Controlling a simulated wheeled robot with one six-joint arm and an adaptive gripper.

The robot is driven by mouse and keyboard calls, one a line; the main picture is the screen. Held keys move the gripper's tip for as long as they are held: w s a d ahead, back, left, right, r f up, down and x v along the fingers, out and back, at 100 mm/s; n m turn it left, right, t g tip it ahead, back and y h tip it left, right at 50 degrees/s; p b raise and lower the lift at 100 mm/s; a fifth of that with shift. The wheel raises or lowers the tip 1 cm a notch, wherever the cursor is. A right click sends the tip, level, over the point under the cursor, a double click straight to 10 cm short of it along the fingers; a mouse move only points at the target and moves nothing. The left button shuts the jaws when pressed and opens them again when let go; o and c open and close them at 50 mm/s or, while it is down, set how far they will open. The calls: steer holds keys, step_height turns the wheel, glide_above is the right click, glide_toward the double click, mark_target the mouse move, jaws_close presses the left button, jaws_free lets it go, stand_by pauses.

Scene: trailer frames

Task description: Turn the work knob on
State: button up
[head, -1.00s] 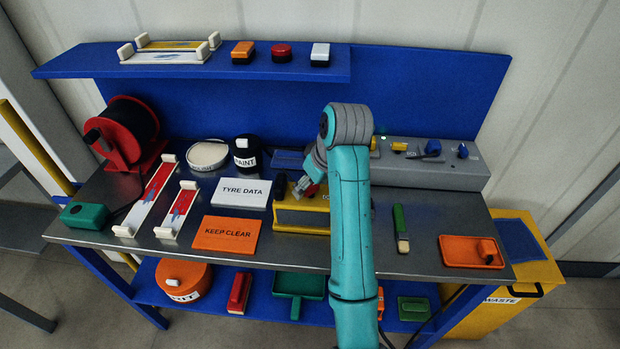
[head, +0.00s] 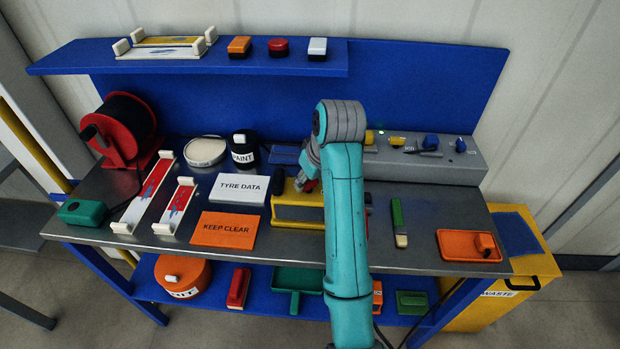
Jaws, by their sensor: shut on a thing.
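A grey control panel (head: 475,174) stands at the back right of the bench. It carries a yellow knob (head: 396,141), a larger blue knob (head: 430,142) and a smaller blue knob (head: 461,145); its lettering is too small to read surely. Another yellow part (head: 369,137) shows beside my arm. My gripper (head: 304,182) is low over the yellow box (head: 290,213), left of the panel, shut on a small red part (head: 311,186) at the box's top. My arm hides the box's right side, the panel's left end and most of the grip.
A black upright part (head: 279,181) stands close left of my gripper. A TYRE DATA card (head: 240,189), a KEEP CLEAR card (head: 224,230) and a paint pot (head: 243,150) lie further left. A green-handled brush (head: 398,220) and orange tray (head: 450,246) are right, with bare bench around them.

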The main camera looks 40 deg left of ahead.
steer(key=m+t, duration=0.1)
steer(key=m, duration=0.3)
steer(key=shift+s+h, duration=0.1)
steer(key=shift+h, duration=0.3)
steer(key=shift+a+m+t+h, duration=0.1)
steer(key=shift+m+t+h, duration=0.4)
steer(key=shift+m, duration=1.2)
steer(key=o, duration=1.1)
steer(key=shift+o, duration=0.2)
